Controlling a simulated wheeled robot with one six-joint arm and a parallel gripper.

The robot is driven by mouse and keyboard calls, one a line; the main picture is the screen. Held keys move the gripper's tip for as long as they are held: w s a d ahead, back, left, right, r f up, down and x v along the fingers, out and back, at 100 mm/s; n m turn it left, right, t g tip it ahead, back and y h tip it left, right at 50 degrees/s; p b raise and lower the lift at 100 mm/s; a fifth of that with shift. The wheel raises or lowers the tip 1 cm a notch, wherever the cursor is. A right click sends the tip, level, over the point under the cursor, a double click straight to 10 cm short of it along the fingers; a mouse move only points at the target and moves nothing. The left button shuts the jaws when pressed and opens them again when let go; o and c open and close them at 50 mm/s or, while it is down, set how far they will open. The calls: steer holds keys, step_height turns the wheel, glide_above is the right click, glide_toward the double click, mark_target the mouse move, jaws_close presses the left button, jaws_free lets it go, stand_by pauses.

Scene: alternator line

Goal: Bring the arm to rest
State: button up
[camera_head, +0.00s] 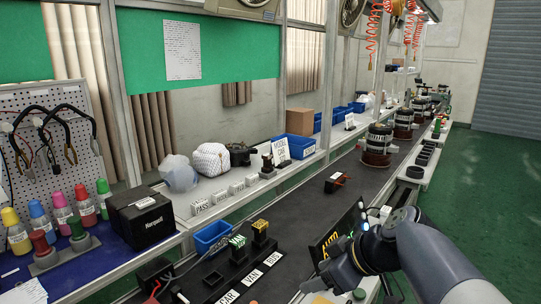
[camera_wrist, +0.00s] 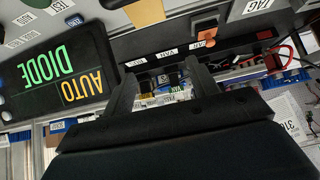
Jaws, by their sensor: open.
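My arm (camera_head: 425,255) reaches in from the lower right of the head view, bent beside the dark bench top. Its gripper end is hard to make out there, near the tilted AUTO display (camera_head: 333,243). In the wrist view my gripper (camera_wrist: 160,75) shows two black fingers apart, with nothing held between them. The same display, reading AUTO DIODE (camera_wrist: 55,72), lies upside down at the left of the wrist view, close to the left finger. Labels and a strip of small parts show beyond the fingertips; I cannot tell their distance.
A dark conveyor (camera_head: 340,200) runs back with alternator parts (camera_head: 377,148) on it. A blue bin (camera_head: 211,238) and a block with a yellow top (camera_head: 260,232) stand left of the display. A black box (camera_head: 140,215) and bottles stand farther left. Green floor (camera_head: 475,200) is clear at right.

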steer(key=w+a+f+g+h+p, duration=0.1)
steer(key=w+a+g+h+p, duration=0.3)
steer(key=p, duration=1)
steer(key=shift+w+a+f+g+h, duration=0.3)
steer(key=shift+w+a+f+h, duration=0.1)
steer(key=shift+a+h, duration=0.6)
